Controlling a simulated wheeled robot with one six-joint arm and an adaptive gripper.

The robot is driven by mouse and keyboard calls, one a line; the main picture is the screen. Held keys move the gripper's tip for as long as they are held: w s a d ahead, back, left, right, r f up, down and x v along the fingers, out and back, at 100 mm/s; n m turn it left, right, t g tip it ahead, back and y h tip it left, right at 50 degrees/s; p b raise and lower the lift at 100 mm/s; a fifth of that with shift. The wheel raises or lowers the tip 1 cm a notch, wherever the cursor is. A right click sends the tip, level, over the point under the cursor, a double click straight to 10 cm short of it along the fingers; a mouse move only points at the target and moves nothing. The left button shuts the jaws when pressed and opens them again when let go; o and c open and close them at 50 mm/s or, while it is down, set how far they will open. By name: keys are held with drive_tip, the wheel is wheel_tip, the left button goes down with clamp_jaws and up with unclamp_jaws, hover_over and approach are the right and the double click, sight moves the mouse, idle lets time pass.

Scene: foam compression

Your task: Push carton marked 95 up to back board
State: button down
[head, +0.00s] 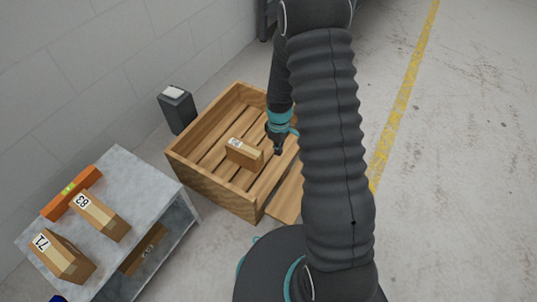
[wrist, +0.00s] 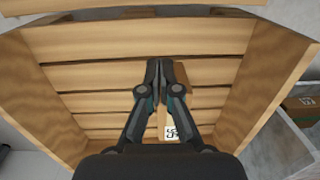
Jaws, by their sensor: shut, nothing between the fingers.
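A brown carton (head: 240,154) with a white label sits inside a slatted wooden crate; its number is too small to read surely in the head view. In the wrist view the carton's label (wrist: 172,132) shows beside and behind the fingers, most of the carton hidden by my gripper. The back board (head: 204,112) seems to be the crate's wall on the building-wall side; bare slats show between it and the carton. My gripper (head: 279,151) is shut and empty, pointing down just right of the carton, its fingertips together (wrist: 160,64). I cannot tell whether it touches the carton.
A wooden board (head: 287,196) lies outside the crate's near right side. A dark grey box (head: 177,112) stands behind the crate.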

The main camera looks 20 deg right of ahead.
drive_tip(key=f, duration=0.3)
drive_tip(key=w+f+n, duration=0.1)
drive_tip(key=f, duration=0.2)
drive_tip(key=f+n+b, duration=0.1)
drive_tip(key=f, duration=0.3)
drive_tip(key=shift+w+t, duration=0.15)
drive_tip(key=shift+t, duration=0.15)
drive_tip(key=shift+w+a, duration=0.7)
drive_tip(key=shift+a, duration=0.35)
drive_tip(key=shift+w+a, duration=0.4)
drive_tip(key=shift+a, duration=0.25)
